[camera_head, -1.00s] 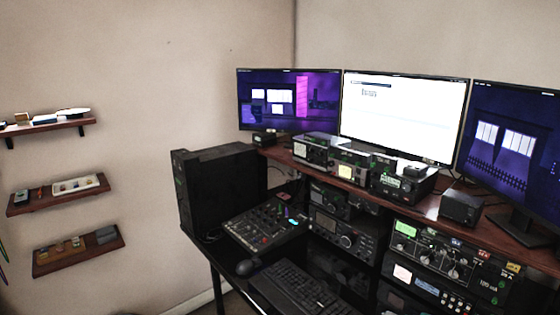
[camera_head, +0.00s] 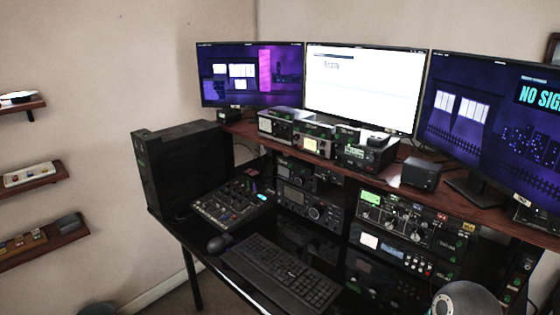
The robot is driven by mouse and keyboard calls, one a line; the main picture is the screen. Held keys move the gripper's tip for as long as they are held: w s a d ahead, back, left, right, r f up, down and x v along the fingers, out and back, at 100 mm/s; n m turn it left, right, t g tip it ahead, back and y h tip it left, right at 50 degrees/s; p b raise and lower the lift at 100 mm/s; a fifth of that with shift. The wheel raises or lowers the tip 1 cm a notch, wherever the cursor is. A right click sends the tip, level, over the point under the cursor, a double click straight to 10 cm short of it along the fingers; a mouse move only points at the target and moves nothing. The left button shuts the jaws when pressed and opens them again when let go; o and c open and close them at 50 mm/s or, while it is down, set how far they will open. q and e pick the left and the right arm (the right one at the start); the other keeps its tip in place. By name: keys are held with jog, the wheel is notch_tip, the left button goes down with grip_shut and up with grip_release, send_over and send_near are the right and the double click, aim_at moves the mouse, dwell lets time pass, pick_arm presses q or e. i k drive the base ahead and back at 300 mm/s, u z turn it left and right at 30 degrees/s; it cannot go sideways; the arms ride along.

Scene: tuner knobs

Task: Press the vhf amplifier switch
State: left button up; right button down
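Several radio units stand in a rack under the desk shelf. One unit with a green-lit meter and knobs (camera_head: 405,218) is at the right of the rack. Below it is a unit with a pale display and a row of small buttons (camera_head: 403,255). More radios, among them one with a yellowish display (camera_head: 311,145), stand on the shelf. I cannot tell which unit is the vhf amplifier, and its switch is too small to make out. Neither of my grippers is in view. A grey rounded part (camera_head: 468,300), likely my arm, shows at the bottom right.
Three monitors (camera_head: 367,88) stand along the back of the shelf (camera_head: 470,199). A black computer tower (camera_head: 185,165), a mixer (camera_head: 232,202), a mouse (camera_head: 219,243) and a keyboard (camera_head: 280,273) are on the desk. Small wall shelves (camera_head: 42,247) are at the left.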

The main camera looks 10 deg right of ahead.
aim_at(525, 215)
jog(key=u, duration=1.35)
jog(key=i, duration=0.1)
jog(key=z, duration=2.6)
jog(key=k, duration=0.9)
jog(key=z, duration=0.5)
jog(key=i, duration=1)
jog(key=u, duration=0.1)
